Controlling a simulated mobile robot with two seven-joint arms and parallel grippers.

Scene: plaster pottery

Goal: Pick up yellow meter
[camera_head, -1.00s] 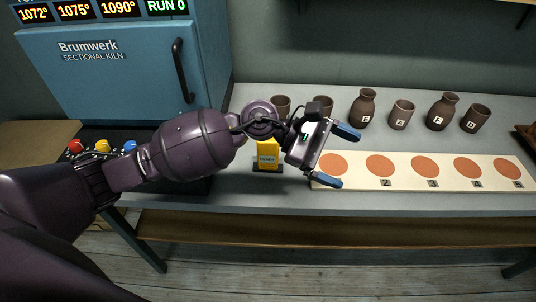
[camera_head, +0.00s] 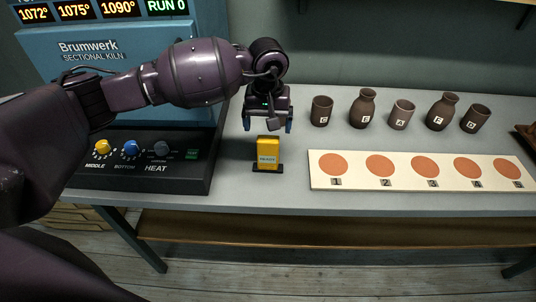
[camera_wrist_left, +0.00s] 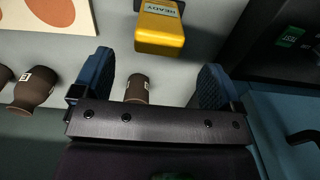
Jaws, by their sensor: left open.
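The yellow meter (camera_head: 267,150) stands upright on a small dark base on the grey table, between the kiln's control panel and the numbered board. My left gripper (camera_head: 268,125) is open and empty, pointing down just behind and above the meter. In the left wrist view the meter (camera_wrist_left: 160,28) shows at the top middle with its READY label, beyond the open fingers (camera_wrist_left: 155,85) and not between them. My right gripper is in neither view.
The kiln's control panel (camera_head: 150,172) with knobs lies left of the meter. The cream board (camera_head: 405,184) with numbered orange discs lies right. Several lettered brown pots, including one marked E (camera_head: 321,110), stand behind the board. The blue kiln (camera_head: 110,90) rises at the left.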

